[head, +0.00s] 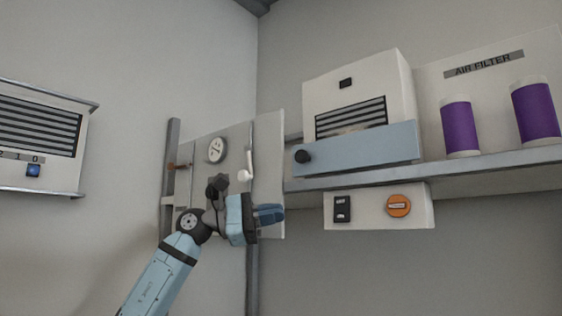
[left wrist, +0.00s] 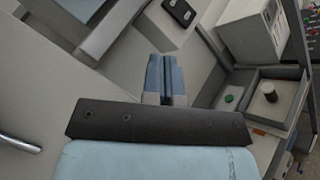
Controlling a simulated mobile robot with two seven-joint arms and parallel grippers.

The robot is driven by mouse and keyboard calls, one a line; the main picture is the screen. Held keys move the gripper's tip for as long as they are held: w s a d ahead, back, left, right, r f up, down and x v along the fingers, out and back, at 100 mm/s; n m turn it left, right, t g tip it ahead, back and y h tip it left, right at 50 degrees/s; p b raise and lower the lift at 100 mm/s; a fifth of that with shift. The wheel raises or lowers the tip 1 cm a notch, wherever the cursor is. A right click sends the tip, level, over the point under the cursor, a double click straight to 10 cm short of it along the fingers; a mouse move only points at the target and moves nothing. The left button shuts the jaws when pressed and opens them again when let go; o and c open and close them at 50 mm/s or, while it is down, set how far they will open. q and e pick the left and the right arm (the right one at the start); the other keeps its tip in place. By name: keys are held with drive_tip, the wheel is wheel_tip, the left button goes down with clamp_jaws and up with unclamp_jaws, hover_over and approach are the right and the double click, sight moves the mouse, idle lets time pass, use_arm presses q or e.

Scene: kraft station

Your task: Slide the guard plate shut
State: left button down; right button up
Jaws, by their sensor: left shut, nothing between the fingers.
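The guard plate (head: 365,148) is a light blue flat panel with a round black knob (head: 302,156) near its left end. It stands in front of the lower part of a white vented housing (head: 360,95), and several dark slats show above it. My left gripper (head: 272,213) is shut and empty, below and to the left of the knob and apart from the plate. Its closed blue fingers also show in the left wrist view (left wrist: 163,80). I cannot make out the plate in the left wrist view. My right gripper is not in view.
A grey shelf (head: 480,170) runs under the plate and carries two purple filters (head: 461,126). A switch box (head: 380,206) with an orange dial hangs below it. A panel with a gauge (head: 217,150) and white handle (head: 247,165) stands behind my left arm.

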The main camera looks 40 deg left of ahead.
sight(296, 158)
use_arm(q)
drive_tip(key=s+a+r+m+t+y, duration=0.2)
drive_tip(key=s+a+r+t+y, duration=0.15)
drive_tip(key=s+a+r, duration=0.45)
drive_tip(key=shift+m+y, duration=0.25)
drive_tip(key=shift+m, duration=0.05)
drive_tip(key=shift+s+d+r+p+x, duration=0.25)
drive_tip(key=shift+p+x, duration=0.25)
drive_tip(key=shift+x, duration=1.7)
drive_tip(key=shift+s+d+r+p+x, duration=0.3)
drive_tip(key=shift+p+x, duration=0.25)
drive_tip(key=shift+x, duration=1.65)
drive_tip(key=shift+s+d+r+p+x, duration=0.25)
drive_tip(key=shift+p+x, duration=0.25)
drive_tip(key=shift+x, duration=1.7)
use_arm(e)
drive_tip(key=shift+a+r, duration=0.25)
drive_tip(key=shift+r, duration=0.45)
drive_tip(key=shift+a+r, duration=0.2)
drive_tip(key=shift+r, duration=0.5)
